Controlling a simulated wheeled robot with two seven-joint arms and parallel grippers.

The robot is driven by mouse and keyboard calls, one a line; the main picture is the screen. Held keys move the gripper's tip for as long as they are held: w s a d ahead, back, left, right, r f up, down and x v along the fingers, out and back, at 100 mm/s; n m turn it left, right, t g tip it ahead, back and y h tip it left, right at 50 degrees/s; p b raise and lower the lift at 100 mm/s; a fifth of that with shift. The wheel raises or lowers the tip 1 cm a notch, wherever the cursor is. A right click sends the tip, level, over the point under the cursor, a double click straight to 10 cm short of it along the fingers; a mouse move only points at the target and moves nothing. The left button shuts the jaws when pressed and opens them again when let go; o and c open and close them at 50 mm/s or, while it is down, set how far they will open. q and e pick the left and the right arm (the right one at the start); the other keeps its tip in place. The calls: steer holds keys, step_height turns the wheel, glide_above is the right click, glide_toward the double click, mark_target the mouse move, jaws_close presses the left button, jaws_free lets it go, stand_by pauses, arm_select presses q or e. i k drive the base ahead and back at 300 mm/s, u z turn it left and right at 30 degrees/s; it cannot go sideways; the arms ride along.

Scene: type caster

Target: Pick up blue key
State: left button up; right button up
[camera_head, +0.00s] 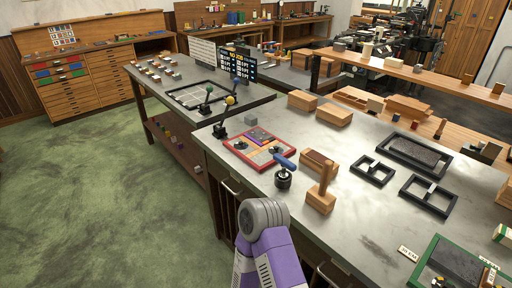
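A blue handle-like piece (285,161), which looks like the blue key, is at the front edge of the grey metal bench (350,215). It is tilted and lies just above or against a small black round part (283,181); I cannot tell whether they are joined. The piece overlaps the right corner of a red-framed tray (232,154) in the picture. A purple and grey link of my own arm rises at the bottom middle, below the blue piece. Neither of my grippers shows in this view.
A wooden block with an upright handle (320,200) stands close to the right of the blue piece. Black frames (425,195) lie further right, and a green-framed tray (430,262) is at the lower right. Levers with green and yellow knobs (230,100) rise at left.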

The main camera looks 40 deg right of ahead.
mark_target(286, 164)
steer(key=i, duration=1.3)
steer(key=z, duration=2)
